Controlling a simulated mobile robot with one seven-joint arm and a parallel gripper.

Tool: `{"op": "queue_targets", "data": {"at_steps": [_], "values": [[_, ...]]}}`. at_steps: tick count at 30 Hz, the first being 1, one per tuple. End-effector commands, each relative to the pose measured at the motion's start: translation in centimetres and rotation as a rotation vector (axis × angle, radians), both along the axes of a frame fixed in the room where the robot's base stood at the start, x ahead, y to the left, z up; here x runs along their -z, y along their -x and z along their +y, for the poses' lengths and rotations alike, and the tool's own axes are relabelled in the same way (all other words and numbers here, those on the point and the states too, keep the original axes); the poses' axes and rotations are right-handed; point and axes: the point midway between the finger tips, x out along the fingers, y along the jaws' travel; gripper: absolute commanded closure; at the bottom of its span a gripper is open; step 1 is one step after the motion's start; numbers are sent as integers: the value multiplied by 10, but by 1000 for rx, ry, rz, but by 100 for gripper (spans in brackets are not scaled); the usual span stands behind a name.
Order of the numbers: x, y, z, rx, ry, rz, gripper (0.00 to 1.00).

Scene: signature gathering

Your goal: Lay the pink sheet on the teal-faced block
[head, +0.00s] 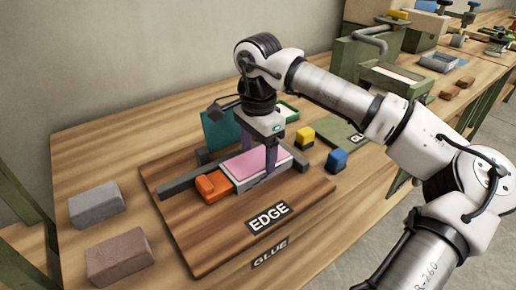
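The pink sheet (247,166) lies flat on top of a low pale block on the wooden board. An upright teal face (221,132) shows just behind it; I cannot tell whether it belongs to a separate block. My gripper (260,162) points straight down over the pink sheet. One finger shows at the sheet's near side, and a purplish-grey upright part at the far side looks like the other finger. They seem to stand apart across the sheet and block. I cannot tell whether they are pressed on them.
An orange piece (213,186) sits at the left end of the sheet's block, beside a dark bar (176,188). Yellow (305,135) and blue (337,159) topped blocks stand to the right. Grey (96,204) and brown (118,256) blocks lie at left. The board's front, labelled EDGE, is clear.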

Motion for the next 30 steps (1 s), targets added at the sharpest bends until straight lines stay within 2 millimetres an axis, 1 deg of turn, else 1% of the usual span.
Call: {"op": "queue_targets", "data": {"at_steps": [1, 3, 11, 15, 17, 27, 30], "values": [[0, 0, 0, 0, 0, 0, 24], [0, 0, 0, 0, 0, 0, 18], [-2, 0, 0, 0, 0, 0, 18], [-10, 0, 0, 1, 0, -1, 18], [-20, -1, 0, 2, 2, -3, 18], [-93, -1, 0, 1, 0, -3, 18], [-108, -1, 0, 2, 0, -1, 18]]}}
